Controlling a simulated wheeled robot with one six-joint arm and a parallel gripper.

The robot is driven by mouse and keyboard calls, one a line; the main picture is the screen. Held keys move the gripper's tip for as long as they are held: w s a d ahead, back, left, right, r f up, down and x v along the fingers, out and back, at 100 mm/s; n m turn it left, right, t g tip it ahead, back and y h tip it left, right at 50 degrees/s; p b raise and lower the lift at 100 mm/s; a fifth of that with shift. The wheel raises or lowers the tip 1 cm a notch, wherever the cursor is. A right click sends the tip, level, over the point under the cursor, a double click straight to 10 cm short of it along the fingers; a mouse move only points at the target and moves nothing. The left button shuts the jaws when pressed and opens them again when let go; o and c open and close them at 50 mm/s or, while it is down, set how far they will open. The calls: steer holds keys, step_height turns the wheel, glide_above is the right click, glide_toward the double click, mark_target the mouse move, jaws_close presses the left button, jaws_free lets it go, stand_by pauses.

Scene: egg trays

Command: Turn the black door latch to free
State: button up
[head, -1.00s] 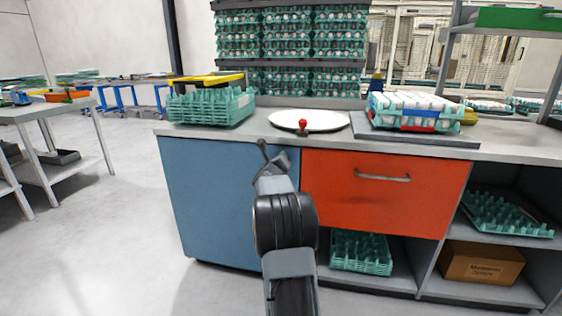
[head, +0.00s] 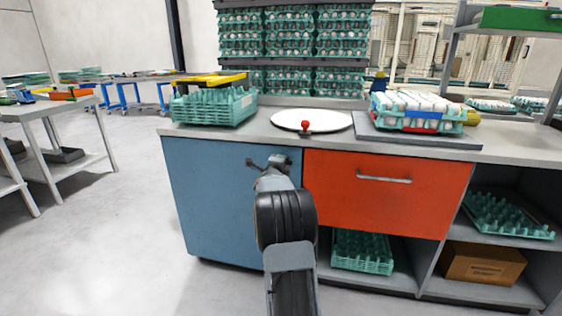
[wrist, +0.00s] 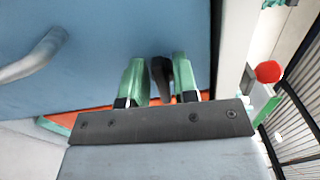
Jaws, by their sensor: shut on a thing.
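The blue door (head: 215,190) is closed in the head view, left of the orange drawer. My gripper (head: 268,162) is at the door's upper right part. In the wrist view its two green fingers (wrist: 159,75) stand on either side of the black latch (wrist: 161,78), gripping it. The door face (wrist: 110,40) fills much of that view, with a grey bar handle (wrist: 35,57) at the left. In the head view my wrist and arm hide most of the latch and the handle.
The orange drawer (head: 385,190) has a bar handle. Egg trays (head: 213,108) sit on the counter above the door. Open floor lies to the left.

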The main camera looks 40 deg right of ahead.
steer(key=shift+w+a+n, duration=0.1)
steer(key=shift+n, duration=0.6)
steer(key=o, duration=0.6)
steer(key=shift+o, duration=0.2)
steer(key=p+v, duration=0.2)
steer(key=v, duration=1.1)
steer(key=shift+a, duration=0.35)
